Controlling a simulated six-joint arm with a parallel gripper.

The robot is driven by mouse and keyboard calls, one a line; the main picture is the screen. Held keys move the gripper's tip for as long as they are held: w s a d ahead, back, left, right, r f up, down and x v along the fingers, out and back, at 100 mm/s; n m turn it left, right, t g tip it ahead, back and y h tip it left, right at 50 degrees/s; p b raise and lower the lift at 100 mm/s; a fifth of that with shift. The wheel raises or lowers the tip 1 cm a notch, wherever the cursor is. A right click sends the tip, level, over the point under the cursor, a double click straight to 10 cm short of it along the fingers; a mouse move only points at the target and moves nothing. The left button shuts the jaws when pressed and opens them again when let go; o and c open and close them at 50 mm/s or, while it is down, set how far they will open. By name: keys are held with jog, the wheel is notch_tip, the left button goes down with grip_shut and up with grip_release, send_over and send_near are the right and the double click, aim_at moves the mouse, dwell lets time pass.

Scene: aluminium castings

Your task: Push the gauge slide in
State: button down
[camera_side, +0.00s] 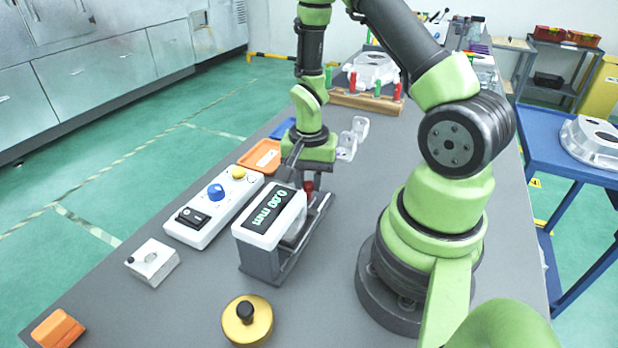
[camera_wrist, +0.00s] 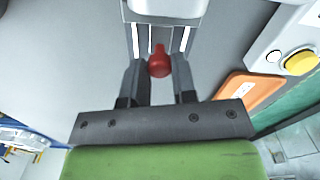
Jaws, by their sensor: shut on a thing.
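The gauge (camera_side: 268,216) stands on the grey table, a white and grey box whose display reads 0.00 mm. Its slide runs on rails (camera_side: 318,212) behind the display and carries a red knob (camera_side: 308,187). In the wrist view the red knob (camera_wrist: 159,62) sits between the two fingers, and the white gauge body (camera_wrist: 167,8) is at the top edge. My gripper (camera_wrist: 158,70) is shut on the red knob; in the side view my gripper (camera_side: 305,180) is low over the rails. The gauge partly hides the fingertips there.
A white control box (camera_side: 213,208) with a blue knob, black switch and yellow button lies left of the gauge. An orange tray (camera_side: 262,156) is behind it. A brass round weight (camera_side: 247,320) and a white block (camera_side: 153,262) are in front. A wooden rack (camera_side: 365,102) stands farther back.

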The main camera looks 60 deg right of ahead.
jog(key=shift+a, duration=1.75)
jog(key=c, duration=0.9)
grip_release()
notch_tip(320, 180, up, 10)
